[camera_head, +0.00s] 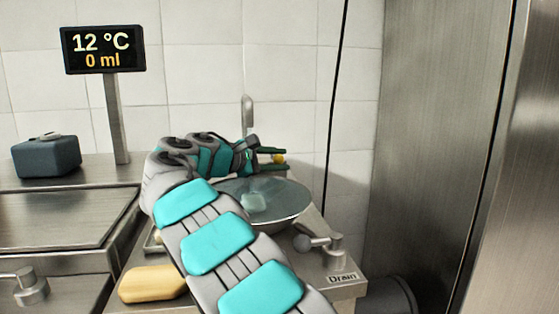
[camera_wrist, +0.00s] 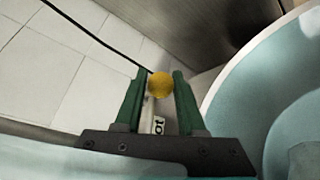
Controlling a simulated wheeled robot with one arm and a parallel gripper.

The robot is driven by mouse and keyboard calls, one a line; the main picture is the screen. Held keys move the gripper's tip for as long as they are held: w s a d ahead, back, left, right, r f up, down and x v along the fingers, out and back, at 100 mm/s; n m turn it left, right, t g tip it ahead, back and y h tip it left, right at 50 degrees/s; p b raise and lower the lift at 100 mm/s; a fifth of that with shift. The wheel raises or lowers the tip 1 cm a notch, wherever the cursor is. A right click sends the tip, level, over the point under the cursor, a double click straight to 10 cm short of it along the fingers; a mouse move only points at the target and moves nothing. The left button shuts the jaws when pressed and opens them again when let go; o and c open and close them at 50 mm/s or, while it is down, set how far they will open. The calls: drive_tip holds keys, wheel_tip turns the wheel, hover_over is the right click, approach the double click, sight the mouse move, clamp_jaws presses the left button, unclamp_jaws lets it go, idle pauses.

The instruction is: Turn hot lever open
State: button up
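The yellow round knob (camera_head: 279,159) of a lever shows beyond the glass basin in the head view. In the wrist view the knob (camera_wrist: 160,85) sits between my fingertips, with a partly covered label (camera_wrist: 158,125) reading "ot" below it. My gripper (camera_head: 272,158) has its green fingers apart, one on each side of the knob. In the wrist view my gripper (camera_wrist: 161,78) leaves little space around the knob; whether a finger touches it is unclear. The lever's stem is mostly hidden.
The glass basin (camera_head: 290,200) stands close beside my gripper. A spout (camera_head: 247,113) rises behind it. The drain lever (camera_head: 322,243) is at the front. A display (camera_head: 103,49) reads 12 °C and 0 ml. A yellow sponge-like block (camera_head: 152,284) lies front left. A steel panel (camera_head: 440,130) bounds the right.

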drive_tip(key=shift+o, duration=0.8)
drive_tip(key=shift+a, duration=0.25)
drive_tip(key=v, duration=0.8)
drive_tip(key=shift+d, duration=0.1)
